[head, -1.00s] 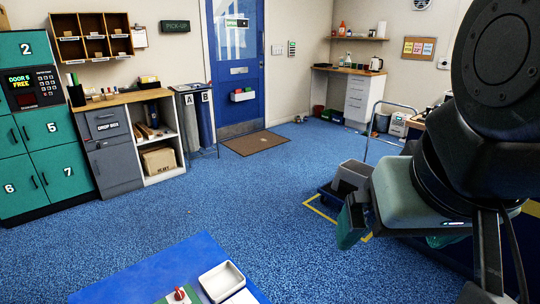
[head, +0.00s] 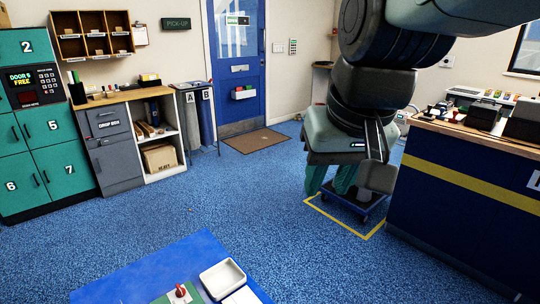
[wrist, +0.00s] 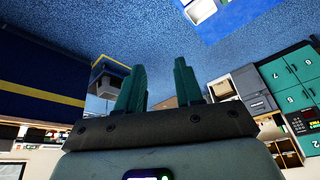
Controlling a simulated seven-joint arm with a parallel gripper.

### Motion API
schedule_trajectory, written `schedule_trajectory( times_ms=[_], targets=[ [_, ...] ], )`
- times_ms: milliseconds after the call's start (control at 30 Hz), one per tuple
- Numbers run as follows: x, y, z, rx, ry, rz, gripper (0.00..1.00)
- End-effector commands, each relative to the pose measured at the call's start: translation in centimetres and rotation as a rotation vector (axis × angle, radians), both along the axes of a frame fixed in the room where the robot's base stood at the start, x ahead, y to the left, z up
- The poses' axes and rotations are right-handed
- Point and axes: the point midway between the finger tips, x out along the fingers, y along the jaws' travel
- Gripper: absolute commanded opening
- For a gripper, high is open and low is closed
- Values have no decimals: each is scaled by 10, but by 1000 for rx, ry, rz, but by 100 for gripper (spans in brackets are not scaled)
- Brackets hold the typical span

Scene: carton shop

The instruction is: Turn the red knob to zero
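The red knob (head: 180,291) sits on a green-and-white plate (head: 172,299) at the bottom edge of the head view, on a blue surface (head: 150,268). Its scale marks are too small or cut off to read. My gripper (head: 335,182) hangs in the middle right of the head view, well beyond the knob and to its right, over the floor. In the wrist view my gripper (wrist: 158,85) shows two green fingers standing apart with nothing between them. The knob cannot be made out in the wrist view.
A white tray (head: 223,279) stands right of the knob on the blue surface. A counter (head: 465,200) with items on top stands at the right. A wheeled platform (head: 352,203) is on the floor behind my gripper. Blue floor (head: 150,215) between is clear.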

Motion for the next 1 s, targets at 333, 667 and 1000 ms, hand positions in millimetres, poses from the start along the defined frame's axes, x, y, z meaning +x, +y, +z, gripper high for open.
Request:
schedule_trajectory(
  times_ms=[333, 667, 1000],
  targets=[
    [100, 137, -78, -39, 168, 243, 36],
    [116, 279, -220, -154, 276, 462, 36],
    [97, 332, -301, -221, 308, 566, 36]
  ],
)
